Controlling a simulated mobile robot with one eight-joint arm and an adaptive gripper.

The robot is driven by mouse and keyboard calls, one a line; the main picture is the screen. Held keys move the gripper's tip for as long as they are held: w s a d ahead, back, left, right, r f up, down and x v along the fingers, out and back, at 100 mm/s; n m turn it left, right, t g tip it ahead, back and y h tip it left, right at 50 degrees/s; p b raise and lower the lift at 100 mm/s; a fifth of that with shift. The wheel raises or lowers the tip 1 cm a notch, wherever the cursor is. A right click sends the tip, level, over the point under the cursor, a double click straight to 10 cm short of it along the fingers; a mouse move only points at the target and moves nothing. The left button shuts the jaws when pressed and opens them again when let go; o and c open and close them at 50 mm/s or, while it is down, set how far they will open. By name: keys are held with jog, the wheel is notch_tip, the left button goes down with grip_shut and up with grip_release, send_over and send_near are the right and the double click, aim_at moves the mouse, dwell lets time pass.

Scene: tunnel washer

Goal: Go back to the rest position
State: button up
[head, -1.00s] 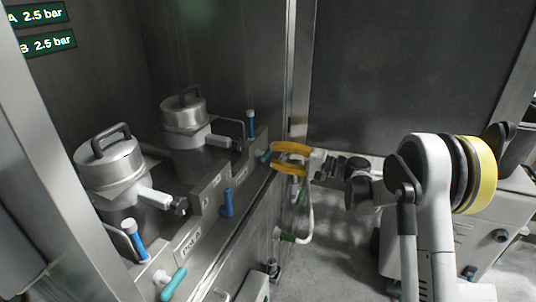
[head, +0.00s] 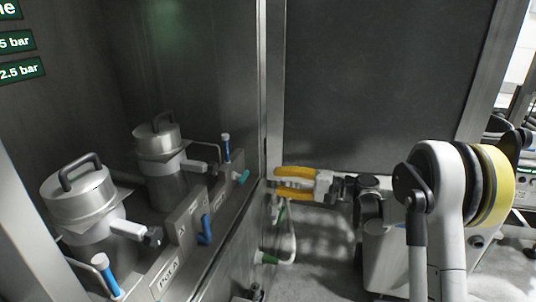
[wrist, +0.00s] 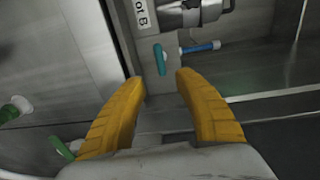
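My gripper (head: 277,180) has two yellow fingers and is held out level to the left, in front of the right end of the steel washer unit. In the wrist view my gripper (wrist: 155,88) has its fingers spread apart with nothing between them. Beyond the fingertips are a teal handle (wrist: 161,60) and a blue-handled lever (wrist: 199,47). The teal handle also shows in the head view (head: 241,177), left of the fingertips and apart from them.
Two lidded steel pots, a front one (head: 80,192) and a rear one (head: 157,140), stand on the unit at left. Blue levers (head: 105,276) and a blue handle (head: 205,229) stick out along its front. A pale hose with a green fitting (head: 266,258) hangs below my gripper. Floor shows at lower right.

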jog(key=s+r+n+h, duration=0.15)
jog(key=s+h, duration=0.25)
jog(key=s, duration=0.4)
jog(key=s+r+h, duration=0.2)
jog(key=s+h, duration=0.2)
jog(key=s, duration=0.4)
jog(key=s+d+f+n+h, duration=0.1)
jog(key=s+d+h, duration=0.3)
jog(key=s, duration=0.5)
jog(key=s+d+f+n+t+h, duration=0.1)
jog(key=s+d+h, duration=0.3)
jog(key=s, duration=0.6)
jog(key=shift+d+f+n, duration=0.35)
jog(key=shift+d+f, duration=0.55)
jog(key=shift+d, duration=0.2)
